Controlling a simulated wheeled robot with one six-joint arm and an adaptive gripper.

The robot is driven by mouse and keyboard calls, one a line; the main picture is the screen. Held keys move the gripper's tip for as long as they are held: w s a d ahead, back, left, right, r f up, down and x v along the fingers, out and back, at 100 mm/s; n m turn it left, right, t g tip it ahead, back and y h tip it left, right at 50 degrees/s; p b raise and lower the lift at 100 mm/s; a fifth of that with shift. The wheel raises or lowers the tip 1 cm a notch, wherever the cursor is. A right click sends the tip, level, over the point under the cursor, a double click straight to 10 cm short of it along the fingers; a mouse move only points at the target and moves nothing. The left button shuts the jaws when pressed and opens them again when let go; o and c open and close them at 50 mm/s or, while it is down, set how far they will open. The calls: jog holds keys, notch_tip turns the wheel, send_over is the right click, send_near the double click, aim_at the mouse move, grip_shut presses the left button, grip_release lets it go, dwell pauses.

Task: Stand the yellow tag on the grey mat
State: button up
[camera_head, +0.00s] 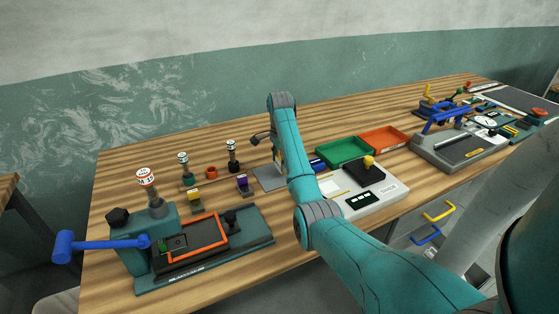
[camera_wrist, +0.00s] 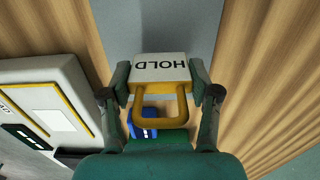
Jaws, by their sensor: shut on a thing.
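The yellow tag (camera_wrist: 160,88) has a white face lettered HOLD and a yellow loop. It sits between the two fingers of my gripper (camera_wrist: 160,75) in the wrist view, and the fingers are shut on its sides. The grey mat (camera_wrist: 155,25) lies beyond the tag at the top of the wrist view. In the head view the grey mat (camera_head: 267,182) shows beside my arm, partly covered by it. My arm hides most of the gripper and tag there. I cannot tell whether the tag touches the mat.
A blue object (camera_wrist: 150,112) lies below the loop. A white-topped panel (camera_head: 365,190) and green (camera_head: 343,150) and orange (camera_head: 384,138) trays stand right of my arm. Stamps, small yellow (camera_head: 194,198) and purple (camera_head: 242,183) blocks and a teal press (camera_head: 150,240) stand left.

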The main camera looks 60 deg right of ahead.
jog(key=shift+a+f, duration=0.1)
jog(key=shift+f, duration=0.4)
jog(key=shift+f, duration=0.1)
jog(key=o, duration=1)
jog(key=shift+c, duration=0.2)
